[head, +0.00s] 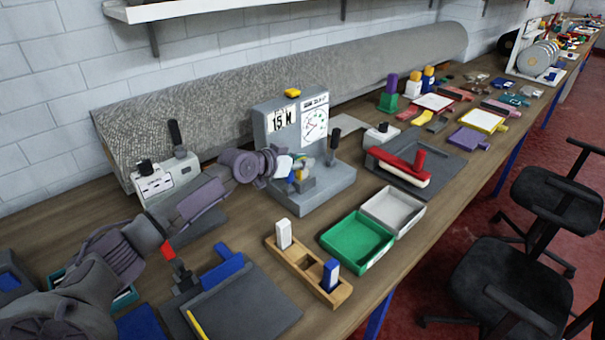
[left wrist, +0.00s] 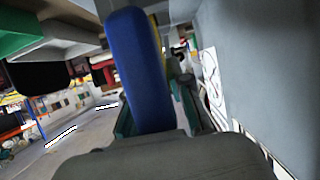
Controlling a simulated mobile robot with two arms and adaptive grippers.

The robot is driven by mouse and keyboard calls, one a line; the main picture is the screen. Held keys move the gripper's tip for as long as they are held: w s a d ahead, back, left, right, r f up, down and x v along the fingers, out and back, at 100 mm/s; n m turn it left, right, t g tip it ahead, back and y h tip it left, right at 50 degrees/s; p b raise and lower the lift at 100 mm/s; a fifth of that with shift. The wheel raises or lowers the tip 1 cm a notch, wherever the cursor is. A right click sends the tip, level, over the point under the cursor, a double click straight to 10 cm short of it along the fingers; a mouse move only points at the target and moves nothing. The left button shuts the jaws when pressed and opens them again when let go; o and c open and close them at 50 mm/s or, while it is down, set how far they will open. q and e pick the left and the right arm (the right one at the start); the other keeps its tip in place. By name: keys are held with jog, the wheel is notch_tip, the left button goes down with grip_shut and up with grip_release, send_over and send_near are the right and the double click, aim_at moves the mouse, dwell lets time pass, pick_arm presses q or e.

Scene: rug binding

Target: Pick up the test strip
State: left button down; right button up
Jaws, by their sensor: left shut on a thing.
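My left gripper (head: 291,167) reaches in from the left to the front of the grey tester (head: 286,130), which carries a dial and a "15 M" card. In the left wrist view a long blue piece (left wrist: 135,70), seemingly the test strip, stands between the green-edged fingers, and the gripper is shut on it. In the head view small blue, white and yellow parts crowd together at the fingers, so the strip's outline is mostly hidden. I cannot tell whether it still touches the tester. The dial also shows beside the gripper in the left wrist view (left wrist: 213,80).
A wooden holder (head: 308,270) with a white and a blue block stands in front. A green tray (head: 357,242) and a grey tray (head: 394,211) are to its right. A white-topped device (head: 165,180) stands behind my arm, and a rolled rug (head: 270,90) lies along the wall.

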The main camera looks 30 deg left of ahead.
dwell(0.3)
pick_arm(q)
jog(key=shift+r, duration=0.3)
jog(key=r+p, duration=0.4)
jog(key=shift+w+d+r+p, duration=0.1)
jog(key=shift+d+r+p, duration=0.2)
jog(key=shift+d+r, duration=0.1)
jog(key=w+d+r+p, duration=0.3)
jog(key=d+r+p, duration=0.2)
jog(key=d+p, duration=0.4)
jog(key=shift+d+r, duration=0.3)
jog(key=shift+d, duration=0.4)
